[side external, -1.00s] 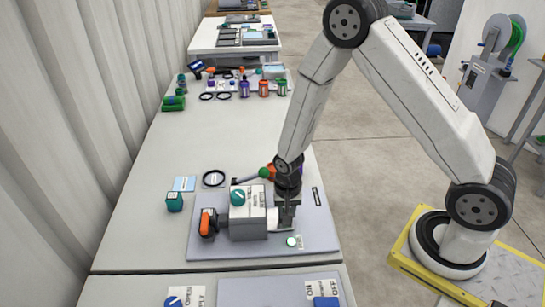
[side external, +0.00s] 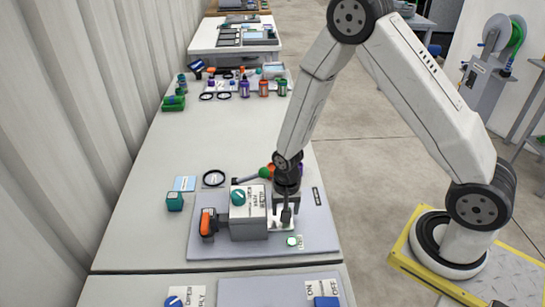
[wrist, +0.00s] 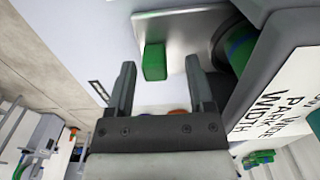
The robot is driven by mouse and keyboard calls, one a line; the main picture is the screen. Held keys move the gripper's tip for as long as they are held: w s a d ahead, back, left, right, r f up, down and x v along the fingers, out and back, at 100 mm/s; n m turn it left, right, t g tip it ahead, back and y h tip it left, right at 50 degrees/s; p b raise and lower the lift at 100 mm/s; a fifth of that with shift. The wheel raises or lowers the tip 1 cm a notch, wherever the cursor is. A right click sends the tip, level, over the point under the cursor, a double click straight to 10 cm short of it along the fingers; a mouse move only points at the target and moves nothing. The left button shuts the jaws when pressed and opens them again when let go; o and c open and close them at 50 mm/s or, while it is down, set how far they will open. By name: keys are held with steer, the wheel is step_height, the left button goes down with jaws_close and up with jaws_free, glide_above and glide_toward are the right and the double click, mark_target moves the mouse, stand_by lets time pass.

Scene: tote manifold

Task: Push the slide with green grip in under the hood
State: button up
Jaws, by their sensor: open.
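The slide (wrist: 192,38) is a bright metal plate that sticks out from the hood. Its green grip (wrist: 154,62) is a small upright block, seen in the wrist view between my fingertips. In the side view the grip is hidden by my gripper or too small to tell. The hood (side external: 248,217) is a grey box with white labels; it also shows at right in the wrist view (wrist: 268,80). My gripper (wrist: 160,64) is open, with one finger to each side of the grip in the picture. I cannot tell whether either finger touches it.
An orange grip (side external: 207,222) sits on the hood's left side, and a teal knob (side external: 238,198) on its top. A green-knobbed lever (side external: 264,172) stands behind.

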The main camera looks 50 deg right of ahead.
steer(key=shift+r, duration=3.45)
steer(key=shift+r, duration=0.25)
steer(key=s+d+r+n+t, duration=0.1)
steer(key=s+r+n+t, duration=0.1)
steer(key=s+r+n, duration=0.6)
steer(key=shift+r+n+t, duration=0.3)
steer(key=shift+r+n, duration=0.2)
steer(key=shift+r, duration=0.3)
